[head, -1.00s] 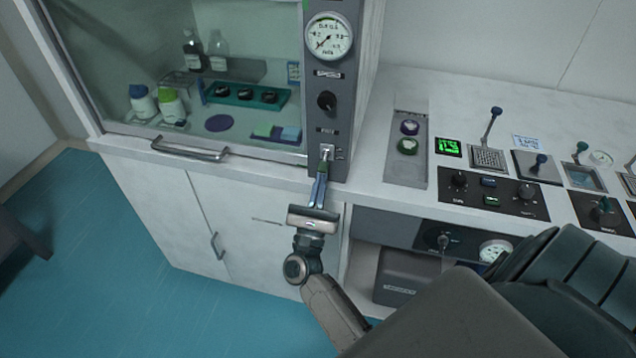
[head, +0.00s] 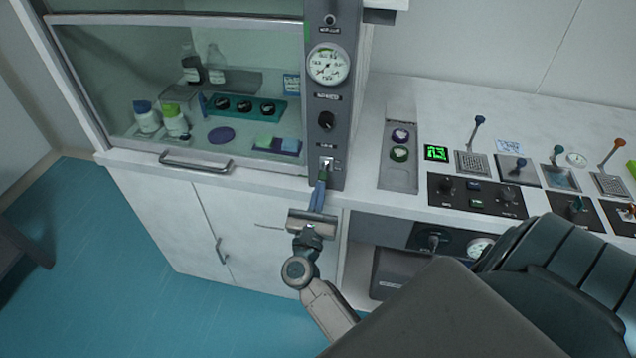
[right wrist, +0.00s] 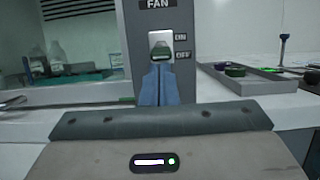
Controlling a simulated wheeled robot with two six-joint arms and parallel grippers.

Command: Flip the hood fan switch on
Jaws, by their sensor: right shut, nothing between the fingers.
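The fan switch (head: 327,164) is a small toggle on a light plate low on the grey hood panel (head: 318,120). In the right wrist view the switch (right wrist: 160,46) sits under a FAN label, with ON above and OFF below at its right. Its greenish lever end shows just above the fingertips, near the OFF side. My right gripper (head: 321,180) is shut and empty, its blue fingers pointing up at the switch from just below. In the right wrist view the fingertips (right wrist: 160,68) look close to or touching the lever; I cannot tell which. My left gripper is not in view.
A gauge (head: 328,64) and a black knob (head: 327,121) are higher on the panel. The hood's glass sash with a metal handle (head: 194,163) is at left. A counter with a control box (head: 475,196) and several levers lies at right.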

